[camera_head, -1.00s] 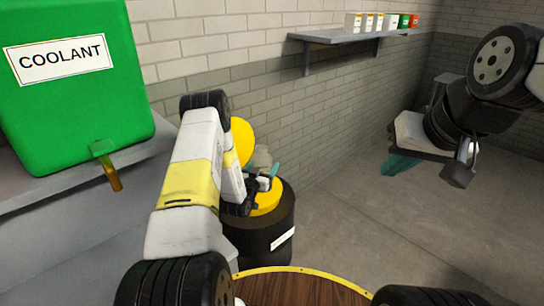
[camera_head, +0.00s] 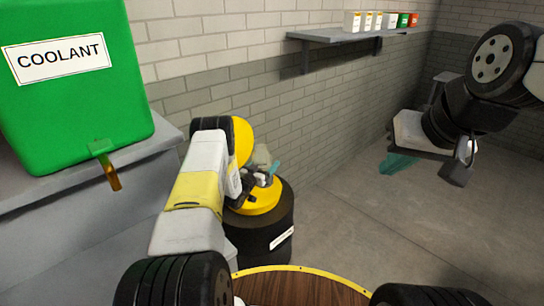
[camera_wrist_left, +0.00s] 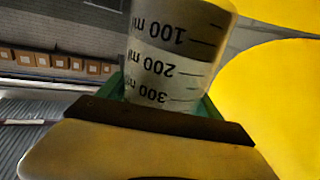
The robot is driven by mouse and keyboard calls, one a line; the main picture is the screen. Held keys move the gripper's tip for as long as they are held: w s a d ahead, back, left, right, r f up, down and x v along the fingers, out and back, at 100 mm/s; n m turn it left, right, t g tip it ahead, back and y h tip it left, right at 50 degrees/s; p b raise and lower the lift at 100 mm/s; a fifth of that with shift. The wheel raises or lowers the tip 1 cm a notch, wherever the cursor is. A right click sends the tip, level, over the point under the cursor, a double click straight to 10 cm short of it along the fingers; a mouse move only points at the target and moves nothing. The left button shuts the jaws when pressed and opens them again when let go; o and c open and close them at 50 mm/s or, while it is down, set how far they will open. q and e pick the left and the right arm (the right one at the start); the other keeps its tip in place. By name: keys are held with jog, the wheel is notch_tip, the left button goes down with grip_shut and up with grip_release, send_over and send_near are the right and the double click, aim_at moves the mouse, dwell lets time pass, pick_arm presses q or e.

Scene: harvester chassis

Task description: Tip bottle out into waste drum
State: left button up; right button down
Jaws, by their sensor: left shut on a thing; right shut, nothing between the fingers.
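The bottle (camera_head: 262,156) is pale and translucent. My left gripper (camera_head: 270,174) is shut on it above the waste drum (camera_head: 262,243), a black drum with a yellow top and a white label. The left wrist view shows the bottle (camera_wrist_left: 172,50) close up, its millilitre marks upside down in that picture, between the green fingers (camera_wrist_left: 205,103). Its mouth is not clear, and I cannot tell whether anything flows out. The drum's yellow lid (camera_head: 243,142) stands raised behind my left arm. My right gripper (camera_head: 399,164) is shut and empty, out to the right.
A green coolant tank (camera_head: 75,120) with a tap (camera_head: 107,168) stands on a grey bench (camera_head: 50,240) at the left. A wall shelf (camera_head: 345,35) holds several small containers. A round wooden top (camera_head: 290,288) is in front. The floor at the right is clear.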

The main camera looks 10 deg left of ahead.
pick_arm(q)
jog(key=d+f+n+t+y, duration=0.1)
jog(key=d+n, duration=0.1)
jog(key=n, duration=0.4)
jog(key=d+f+n+t+y, duration=0.1)
jog(key=d+n, duration=0.1)
jog(key=n, duration=0.4)
jog(key=s+d+f+n+y, duration=0.1)
jog(key=d+f+n, duration=0.1)
jog(key=n, duration=0.4)
jog(key=shift+d+t, duration=0.35)
jog(key=shift+t, duration=0.05)
jog(key=n, duration=0.2)
jog(key=shift+a+r+n+y, duration=0.25)
jog(key=shift+a+n+y, duration=0.1)
jog(key=shift+n+y, duration=0.05)
jog(key=shift+a+r+n, duration=0.15)
jog(key=shift+r+n, duration=0.15)
jog(key=shift+n, duration=0.4)
jog(key=shift+w+a+r+n+y, duration=0.1)
jog(key=shift+a+r+n+y, duration=0.4)
jog(key=shift+n, duration=0.75)
jog(key=shift+w+a+r+n+y, duration=0.15)
jog(key=shift+a+r+n, duration=0.55)
jog(key=shift+n, duration=0.5)
jog(key=shift+w+a+r+n+y, duration=0.1)
jog(key=shift+a+r+n+y, duration=0.4)
jog(key=shift+n, duration=0.75)
jog(key=shift+r, duration=0.15)
